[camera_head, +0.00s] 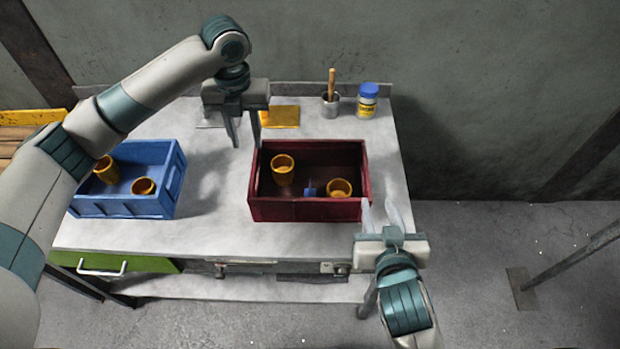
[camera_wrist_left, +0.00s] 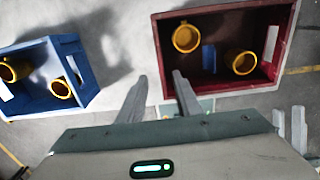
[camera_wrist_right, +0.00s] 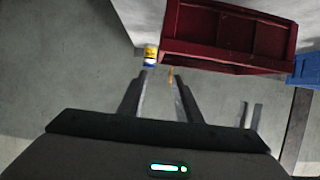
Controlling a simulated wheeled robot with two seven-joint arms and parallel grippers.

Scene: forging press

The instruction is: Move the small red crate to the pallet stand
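The dark red crate (camera_head: 305,210) stands on the grey worktable, holding two yellow cups (camera_head: 283,170) (camera_head: 339,188) and a small blue item (camera_head: 310,190). My left gripper (camera_head: 243,130) is open and empty, fingers pointing down near the crate's back left corner. In the left wrist view the crate (camera_wrist_left: 222,92) is beyond its open fingers (camera_wrist_left: 160,95). My right gripper (camera_head: 382,215) is open and empty by the crate's front right corner. In the right wrist view the crate (camera_wrist_right: 225,55) is ahead of its fingers (camera_wrist_right: 160,95). The yellow-edged wooden slatted surface (camera_head: 30,118) at far left may be the pallet stand.
A blue crate (camera_head: 125,208) with yellow cups stands left on the table. A yellow block (camera_head: 280,116), a grey cup with a wooden handle (camera_head: 330,105) and a blue-lidded yellow jar (camera_head: 367,102) stand at the back. Table (camera_head: 215,190) is bare between the crates.

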